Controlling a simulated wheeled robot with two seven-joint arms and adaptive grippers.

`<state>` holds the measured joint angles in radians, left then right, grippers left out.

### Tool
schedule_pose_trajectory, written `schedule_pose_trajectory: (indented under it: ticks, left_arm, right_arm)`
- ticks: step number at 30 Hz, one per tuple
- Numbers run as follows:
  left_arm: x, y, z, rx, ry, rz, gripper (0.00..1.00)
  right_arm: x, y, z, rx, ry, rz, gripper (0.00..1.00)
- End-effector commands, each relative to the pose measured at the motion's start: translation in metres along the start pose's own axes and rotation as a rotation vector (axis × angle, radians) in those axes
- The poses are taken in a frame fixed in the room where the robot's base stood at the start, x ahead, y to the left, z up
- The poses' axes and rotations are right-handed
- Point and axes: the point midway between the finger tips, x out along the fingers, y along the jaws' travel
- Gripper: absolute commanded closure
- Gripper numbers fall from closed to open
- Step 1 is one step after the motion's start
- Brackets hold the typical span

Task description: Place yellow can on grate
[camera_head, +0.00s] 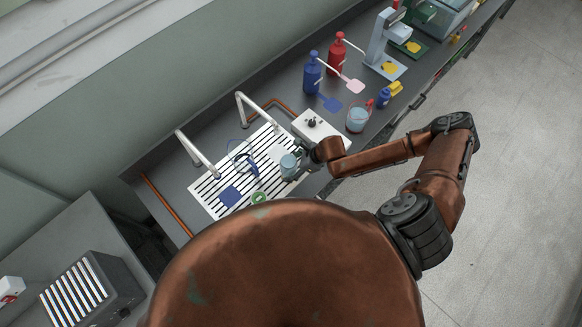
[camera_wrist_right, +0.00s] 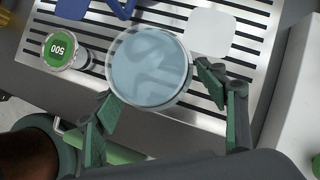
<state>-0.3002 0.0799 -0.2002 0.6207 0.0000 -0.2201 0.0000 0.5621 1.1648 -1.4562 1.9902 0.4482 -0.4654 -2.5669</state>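The grate (camera_head: 212,196) is a pale slotted panel set into the dark counter; its dark slots also show in the wrist view (camera_wrist_right: 250,48). My right gripper (camera_head: 298,166) is over the grate's right part, with its fingers on opposite sides of a round light-blue container (camera_head: 288,163). In the wrist view, the green-padded fingers (camera_wrist_right: 155,82) meet the sides of this container (camera_wrist_right: 150,67). Whether its base touches the grate is hidden. A small yellow object (camera_head: 396,88) lies farther right on the counter; I cannot tell if it is a can. My left gripper is out of view.
A green-topped round item marked 500 (camera_wrist_right: 62,50), a blue patch (camera_head: 230,196) and a white square (camera_wrist_right: 210,32) are on the grate. A white box (camera_head: 317,125) stands beside it. Blue (camera_head: 312,74) and red (camera_head: 336,55) bottles stand farther along the counter.

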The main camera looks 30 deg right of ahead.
Motion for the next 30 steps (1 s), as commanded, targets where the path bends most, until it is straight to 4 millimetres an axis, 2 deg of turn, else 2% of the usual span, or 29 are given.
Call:
schedule_pose_trajectory:
  ticks: [8, 11, 14, 24, 30]
  left_arm:
    - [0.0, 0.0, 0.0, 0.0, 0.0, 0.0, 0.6]
    - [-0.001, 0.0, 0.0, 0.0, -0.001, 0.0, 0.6]
    - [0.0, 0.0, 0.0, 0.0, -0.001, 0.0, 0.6]
    - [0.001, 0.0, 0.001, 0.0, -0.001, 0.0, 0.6]
    - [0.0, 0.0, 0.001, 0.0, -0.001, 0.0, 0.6]
  right_arm:
    - [-0.001, 0.0, 0.001, 0.0, 0.0, 0.0, 0.33]
    - [-0.007, 0.0, 0.002, 0.0, 0.0, -0.001, 0.33]
    - [-0.021, -0.001, 0.001, -0.002, 0.001, -0.002, 0.33]
    - [-0.089, -0.002, 0.002, -0.002, 0.001, -0.003, 0.33]
    - [-0.115, -0.001, 0.002, 0.0, 0.0, -0.002, 0.33]
